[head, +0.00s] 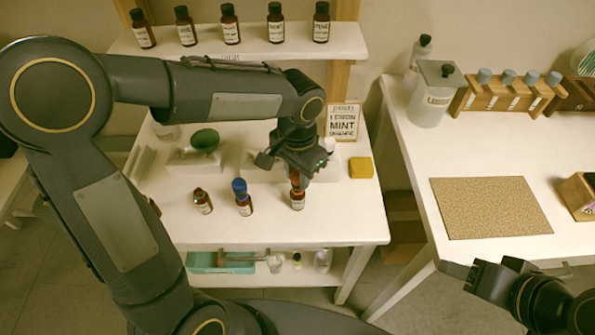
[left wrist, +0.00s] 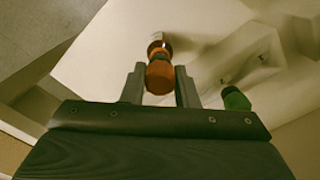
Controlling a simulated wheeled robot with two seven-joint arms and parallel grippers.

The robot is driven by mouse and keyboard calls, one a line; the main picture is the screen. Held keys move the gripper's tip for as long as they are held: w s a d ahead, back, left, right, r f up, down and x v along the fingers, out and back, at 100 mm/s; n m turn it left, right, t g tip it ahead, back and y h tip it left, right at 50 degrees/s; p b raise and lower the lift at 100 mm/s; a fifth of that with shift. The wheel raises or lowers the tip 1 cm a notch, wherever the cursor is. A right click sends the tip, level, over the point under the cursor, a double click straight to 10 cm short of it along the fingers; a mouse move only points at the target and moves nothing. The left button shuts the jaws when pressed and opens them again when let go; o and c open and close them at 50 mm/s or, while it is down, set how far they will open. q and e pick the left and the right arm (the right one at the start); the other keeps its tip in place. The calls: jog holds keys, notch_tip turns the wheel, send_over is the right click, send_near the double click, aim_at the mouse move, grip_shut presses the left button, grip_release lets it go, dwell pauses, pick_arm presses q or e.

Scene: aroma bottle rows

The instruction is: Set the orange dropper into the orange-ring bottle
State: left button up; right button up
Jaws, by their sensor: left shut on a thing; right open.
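My left gripper (head: 303,168) is over the front right of the white table. In the left wrist view its fingers (left wrist: 160,85) are shut on the orange dropper (left wrist: 159,77). The orange-ring bottle (head: 297,200), small, brown and white-labelled, stands upright directly below the gripper in the head view. In the left wrist view an orange band (left wrist: 160,53) lies just beyond the dropper, in line with it. The dropper's tip is hidden, so I cannot tell how deep it is in the bottle. My right gripper (head: 482,270) is open and empty at the lower right.
A blue-topped bottle (head: 243,198) and another brown bottle (head: 203,201) stand to the left. A green object (head: 205,140) sits behind them. A yellow block (head: 361,168) and a lettered sign (head: 343,122) are at the right. Several bottles line the shelf (head: 350,42).

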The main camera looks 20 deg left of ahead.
pick_arm(q)
jog(key=shift+f, duration=0.4)
jog(key=o, duration=0.7)
notch_tip(320, 180, up, 7)
jog(key=p, duration=0.5)
jog(key=shift+r+p, duration=0.1)
jog(key=shift+p, duration=0.2)
